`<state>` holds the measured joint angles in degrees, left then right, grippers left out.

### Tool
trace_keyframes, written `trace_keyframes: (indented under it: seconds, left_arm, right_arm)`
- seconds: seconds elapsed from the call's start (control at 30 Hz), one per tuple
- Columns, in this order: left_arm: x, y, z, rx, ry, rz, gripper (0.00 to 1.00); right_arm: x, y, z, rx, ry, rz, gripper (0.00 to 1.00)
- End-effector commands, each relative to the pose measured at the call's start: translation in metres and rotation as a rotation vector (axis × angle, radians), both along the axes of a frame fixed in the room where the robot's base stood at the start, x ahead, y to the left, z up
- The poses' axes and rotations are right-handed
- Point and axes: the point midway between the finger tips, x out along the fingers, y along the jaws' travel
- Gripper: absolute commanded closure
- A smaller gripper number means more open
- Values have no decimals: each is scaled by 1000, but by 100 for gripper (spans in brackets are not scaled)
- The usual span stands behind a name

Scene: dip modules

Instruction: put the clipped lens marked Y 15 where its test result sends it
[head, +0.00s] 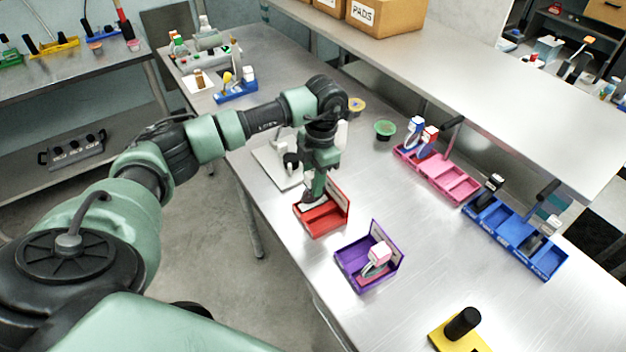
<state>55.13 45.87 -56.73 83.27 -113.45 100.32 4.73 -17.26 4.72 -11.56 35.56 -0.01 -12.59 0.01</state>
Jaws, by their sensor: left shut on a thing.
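My left gripper (312,194) points down into the red tray (322,221) at the middle of the table. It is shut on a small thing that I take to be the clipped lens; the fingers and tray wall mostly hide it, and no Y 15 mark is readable. I cannot tell whether it touches the tray floor. In front and to the right, a purple tray (352,268) holds another clip with a pale pink block (379,253). My right gripper is not in view.
A pink compartment tray (455,182) with clips and a blue one (513,232) with dark clips stand at the right, below a raised shelf (480,75). A green bowl (385,129) is behind. A black-handled yellow thing (461,325) stands in front. Bare table lies between.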

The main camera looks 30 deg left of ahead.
Motion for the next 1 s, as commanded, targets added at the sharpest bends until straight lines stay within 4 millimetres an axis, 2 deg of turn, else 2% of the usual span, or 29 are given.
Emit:
trace_keyframes:
  seconds: [0.1,0.47,0.5,0.53,0.57,0.93,1.0]
  left_arm:
    - [0,0,-8,0,0,0,100]
    - [0,0,-14,0,-1,0,100]
    - [0,0,-12,0,-1,0,62]
    - [0,0,-11,0,-1,0,54]
    - [0,0,-11,0,-1,0,51]
    - [0,0,-6,0,-1,1,51]
    - [2,0,-2,1,-4,0,51]
  right_arm:
    - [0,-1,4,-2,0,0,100]
    - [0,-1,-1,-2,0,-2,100]
    - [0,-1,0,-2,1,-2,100]
    - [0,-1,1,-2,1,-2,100]
    - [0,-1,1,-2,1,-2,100]
    - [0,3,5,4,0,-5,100]
    - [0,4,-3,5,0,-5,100]
